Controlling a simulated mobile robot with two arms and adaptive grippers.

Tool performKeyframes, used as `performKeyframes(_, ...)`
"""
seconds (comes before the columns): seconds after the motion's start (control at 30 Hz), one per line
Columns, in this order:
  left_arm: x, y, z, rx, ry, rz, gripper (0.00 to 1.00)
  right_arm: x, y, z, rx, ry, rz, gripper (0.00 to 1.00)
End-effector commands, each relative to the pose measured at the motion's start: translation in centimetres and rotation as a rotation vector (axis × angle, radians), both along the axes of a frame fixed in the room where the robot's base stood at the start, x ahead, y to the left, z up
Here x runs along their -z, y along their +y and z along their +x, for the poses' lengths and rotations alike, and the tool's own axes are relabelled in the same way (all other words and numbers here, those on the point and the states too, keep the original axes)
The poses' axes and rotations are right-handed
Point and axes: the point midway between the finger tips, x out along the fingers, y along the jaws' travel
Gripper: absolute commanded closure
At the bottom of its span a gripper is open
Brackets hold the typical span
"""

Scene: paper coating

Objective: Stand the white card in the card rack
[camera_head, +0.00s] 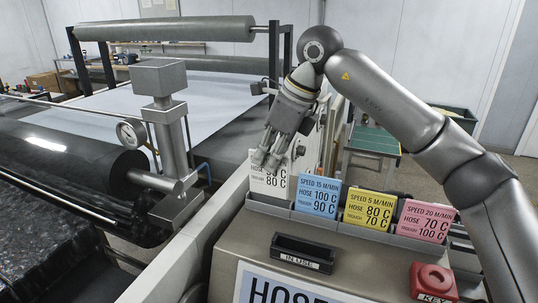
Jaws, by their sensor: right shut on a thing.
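The white card (268,183) is upright at the left end of the card rack (270,206), with its lower edge at or behind the rack's front lip. I cannot tell how deep it sits. My right gripper (270,158) comes down from above and is shut on the card's top edge, covering its upper print. A blue card (317,198), a yellow card (369,209) and a pink card (426,221) stand in the rack to the right. My left gripper is not in view.
A small black holder marked IN USE (301,265) sits empty in front of the rack. A red key block (433,281) is at the lower right. Left are a machine rail, a metal post (170,130) and a large dark roller (60,175).

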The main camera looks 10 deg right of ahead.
Motion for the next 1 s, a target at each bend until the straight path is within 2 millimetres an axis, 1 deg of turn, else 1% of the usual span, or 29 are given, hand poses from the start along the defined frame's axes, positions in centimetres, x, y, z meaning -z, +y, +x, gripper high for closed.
performKeyframes(1.0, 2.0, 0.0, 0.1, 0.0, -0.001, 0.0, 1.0, 2.7, 0.0, 0.0, 0.0, 0.0, 0.0, 1.0)
